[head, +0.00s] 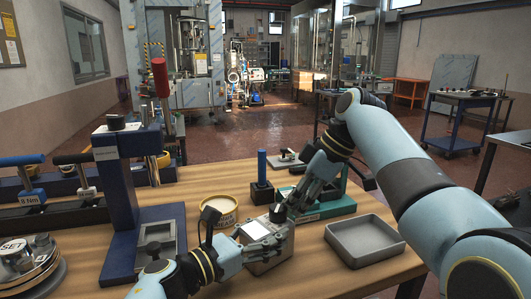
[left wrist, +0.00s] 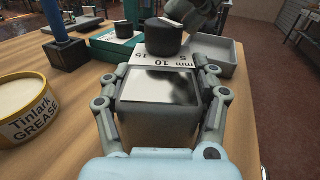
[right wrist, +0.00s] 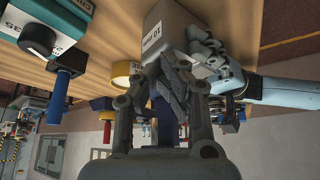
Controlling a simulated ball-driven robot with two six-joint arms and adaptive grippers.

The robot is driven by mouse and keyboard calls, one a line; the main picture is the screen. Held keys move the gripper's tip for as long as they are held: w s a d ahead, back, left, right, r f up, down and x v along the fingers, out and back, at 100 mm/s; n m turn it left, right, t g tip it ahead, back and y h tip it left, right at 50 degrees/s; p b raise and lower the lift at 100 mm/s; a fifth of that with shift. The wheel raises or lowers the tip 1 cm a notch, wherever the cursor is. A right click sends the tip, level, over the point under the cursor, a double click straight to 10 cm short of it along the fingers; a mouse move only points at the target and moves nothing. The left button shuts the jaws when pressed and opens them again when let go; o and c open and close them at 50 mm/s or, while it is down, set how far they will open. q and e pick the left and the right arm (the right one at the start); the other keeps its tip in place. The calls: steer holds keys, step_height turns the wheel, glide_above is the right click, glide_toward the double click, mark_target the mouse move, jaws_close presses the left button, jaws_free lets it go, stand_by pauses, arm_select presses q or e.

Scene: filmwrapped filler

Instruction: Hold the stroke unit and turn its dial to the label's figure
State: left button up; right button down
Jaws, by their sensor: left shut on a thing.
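The stroke unit (head: 262,265) is a grey box on the wooden table, seen from above in the left wrist view (left wrist: 158,88). My left gripper (head: 266,243) is shut on it, one finger on each side. A white scale plate (left wrist: 150,60) on its far side shows 5, 10, 15 and mm, upside down. The black dial (left wrist: 164,38) with a white mark stands there. In the right wrist view, a white label (right wrist: 153,40) on the unit seems to read 10 mm. The right fingers' grip is unclear.
A grease tin (head: 220,210) stands left of the unit. A teal block (head: 335,204) and a blue-handled tool (head: 262,175) stand behind. An empty grey tray (head: 397,247) lies to the right. A blue press stand (head: 118,200) is at the left.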

steer(key=shift+s+a, duration=0.2)
steer(key=shift+s, duration=0.05)
arm_select(q)
steer(key=shift+d, duration=0.1)
arm_select(e)
steer(key=shift+s+a, duration=0.1)
steer(key=shift+s, duration=0.3)
steer(key=shift+s+a, duration=0.1)
steer(key=shift+s, duration=0.1)
arm_select(q)
steer(key=shift+s+d, duration=0.1)
arm_select(e)
steer(key=shift+s+d, duration=0.15)
steer(key=shift+d, duration=0.05)
stand_by(0.3)
arm_select(q)
steer(key=shift+a, duration=0.2)
arm_select(e)
step_height(320, 180, up, 6)
steer(key=shift+d, duration=0.35)
